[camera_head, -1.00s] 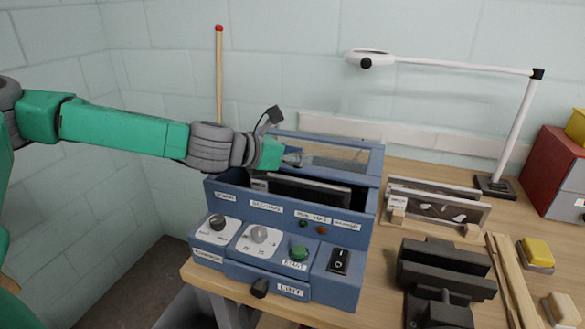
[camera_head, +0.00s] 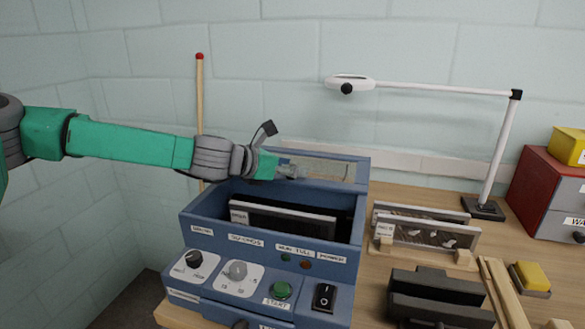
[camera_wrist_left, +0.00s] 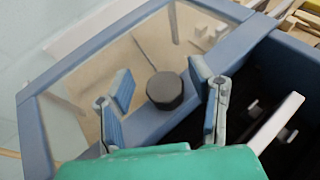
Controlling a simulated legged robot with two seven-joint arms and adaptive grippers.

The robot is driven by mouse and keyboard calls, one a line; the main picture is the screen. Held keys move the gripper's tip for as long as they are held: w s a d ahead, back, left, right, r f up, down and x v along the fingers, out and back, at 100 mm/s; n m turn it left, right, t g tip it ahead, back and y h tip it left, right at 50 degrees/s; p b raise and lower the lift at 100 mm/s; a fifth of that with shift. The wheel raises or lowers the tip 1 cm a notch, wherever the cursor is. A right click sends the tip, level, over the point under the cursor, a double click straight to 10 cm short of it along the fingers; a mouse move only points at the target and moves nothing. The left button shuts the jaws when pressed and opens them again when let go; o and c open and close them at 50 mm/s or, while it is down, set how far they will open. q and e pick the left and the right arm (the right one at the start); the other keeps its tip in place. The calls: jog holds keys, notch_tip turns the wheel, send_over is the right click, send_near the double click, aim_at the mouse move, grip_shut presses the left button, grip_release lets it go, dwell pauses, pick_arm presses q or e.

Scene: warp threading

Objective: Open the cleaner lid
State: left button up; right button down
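The blue cleaner (camera_head: 205,215) stands on the bench, its inside partly uncovered. Its lid, a blue frame around a clear window (camera_head: 325,170), lies over the back part; the lid also shows in the left wrist view (camera_wrist_left: 65,75). A dark round knob (camera_wrist_left: 165,90) stands on the lid's front bar. My left gripper (camera_head: 292,171) is at the lid's front edge. In the left wrist view its fingers (camera_wrist_left: 160,88) are apart, one on each side of the knob, with gaps visible. My right gripper is not in view.
A framed panel (camera_head: 283,220) sits inside the cleaner's dark opening. Control knobs and a green button (camera_head: 281,290) are on the front. To the right are panels in a wooden stand (camera_head: 425,232), a dark vise (camera_head: 440,297) and a lamp (camera_head: 500,150). A wooden stick (camera_head: 200,110) stands behind.

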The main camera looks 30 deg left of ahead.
pick_arm(q)
jog(key=shift+s+a+r, duration=0.3)
jog(key=shift+s, duration=0.15)
jog(key=v, duration=1)
jog(key=shift+s, duration=0.35)
